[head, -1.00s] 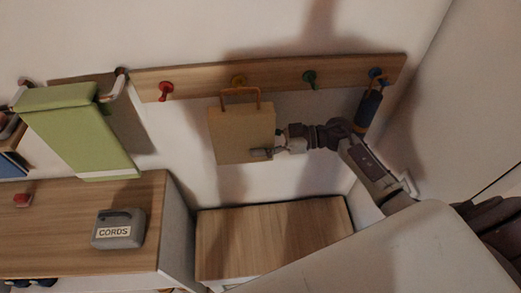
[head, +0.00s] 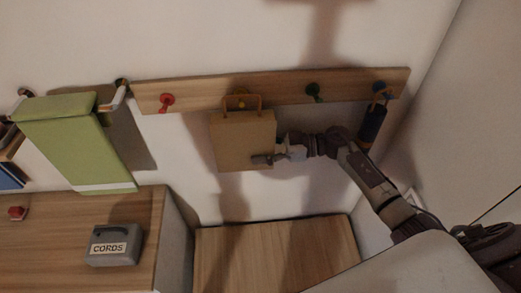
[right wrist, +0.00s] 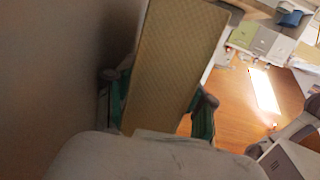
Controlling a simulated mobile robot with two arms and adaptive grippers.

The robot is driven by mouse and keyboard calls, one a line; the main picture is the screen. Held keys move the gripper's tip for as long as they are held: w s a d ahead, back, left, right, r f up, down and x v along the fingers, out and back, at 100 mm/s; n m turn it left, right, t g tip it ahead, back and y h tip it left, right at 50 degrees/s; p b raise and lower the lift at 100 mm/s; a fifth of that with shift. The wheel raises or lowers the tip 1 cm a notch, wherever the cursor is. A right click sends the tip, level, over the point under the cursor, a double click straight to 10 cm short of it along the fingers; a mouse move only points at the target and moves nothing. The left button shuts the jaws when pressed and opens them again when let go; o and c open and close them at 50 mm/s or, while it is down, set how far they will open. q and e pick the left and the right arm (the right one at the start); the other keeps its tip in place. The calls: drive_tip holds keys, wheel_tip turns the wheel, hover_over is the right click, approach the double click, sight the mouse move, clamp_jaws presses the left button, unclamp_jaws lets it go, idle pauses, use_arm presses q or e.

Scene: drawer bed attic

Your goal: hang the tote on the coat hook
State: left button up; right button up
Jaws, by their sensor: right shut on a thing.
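The tote (head: 242,142) is a flat tan bag with an orange-brown loop handle, hanging upright just below the wooden hook rail in the head view. My right gripper (head: 268,159) is shut on the tote's lower right side. In the right wrist view the tote's tan panel (right wrist: 178,60) stands between the two green-padded fingers (right wrist: 157,100). The yellow coat hook (head: 241,98) shows at the handle's top, within the loop's outline; I cannot tell whether the handle is over it or only in front. My left gripper is not in view.
The rail (head: 205,94) also carries a red hook (head: 167,102), a green hook (head: 313,90) and a blue hook (head: 379,88) with a dark item (head: 372,124) hanging. A green cloth (head: 82,145) hangs at left. A grey CORDS box (head: 114,246) sits on the wooden top below.

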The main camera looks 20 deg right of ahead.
idle(0.3)
drive_tip(key=o, duration=1.5)
drive_tip(key=shift+r, duration=0.1)
